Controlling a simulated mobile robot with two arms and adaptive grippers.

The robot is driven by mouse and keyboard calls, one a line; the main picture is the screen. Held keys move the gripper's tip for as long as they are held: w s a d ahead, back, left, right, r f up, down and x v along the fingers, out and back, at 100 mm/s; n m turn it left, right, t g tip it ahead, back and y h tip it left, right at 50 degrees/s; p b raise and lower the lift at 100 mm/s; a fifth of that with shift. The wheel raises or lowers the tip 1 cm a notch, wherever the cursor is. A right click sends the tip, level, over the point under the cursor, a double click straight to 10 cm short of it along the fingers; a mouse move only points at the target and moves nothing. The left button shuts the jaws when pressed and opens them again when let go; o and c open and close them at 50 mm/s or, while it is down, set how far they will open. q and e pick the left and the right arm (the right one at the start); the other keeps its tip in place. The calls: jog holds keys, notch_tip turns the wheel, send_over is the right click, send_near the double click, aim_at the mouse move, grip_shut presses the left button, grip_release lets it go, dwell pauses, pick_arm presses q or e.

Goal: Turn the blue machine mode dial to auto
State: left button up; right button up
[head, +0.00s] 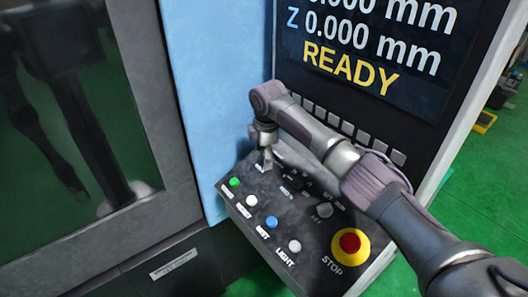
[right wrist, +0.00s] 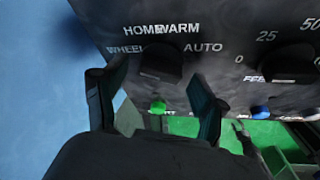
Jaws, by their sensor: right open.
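The mode dial (right wrist: 160,62) is a dark round knob on the machine's control panel in the right wrist view. The labels WHEEL, HOME, WARM and AUTO (right wrist: 203,47) stand around it, with AUTO to its right. I cannot tell which label the dial points to. My right gripper (right wrist: 148,90) is open, with one finger on each side of the dial as seen in this view; I see no clear contact. In the head view my right gripper (head: 265,158) is at the upper left of the panel and hides the dial. My left gripper is not in view.
The sloped panel (head: 240,207) carries green, white and blue buttons and a red STOP button (head: 350,243) on yellow. A feed dial (right wrist: 293,65) is right of the mode dial. The screen (head: 370,50) above reads READY. A blue machine wall (head: 210,90) stands left.

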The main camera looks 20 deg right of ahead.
jog(key=c, duration=1.1)
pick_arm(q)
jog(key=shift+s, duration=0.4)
pick_arm(e)
jog(key=shift+c, duration=0.2)
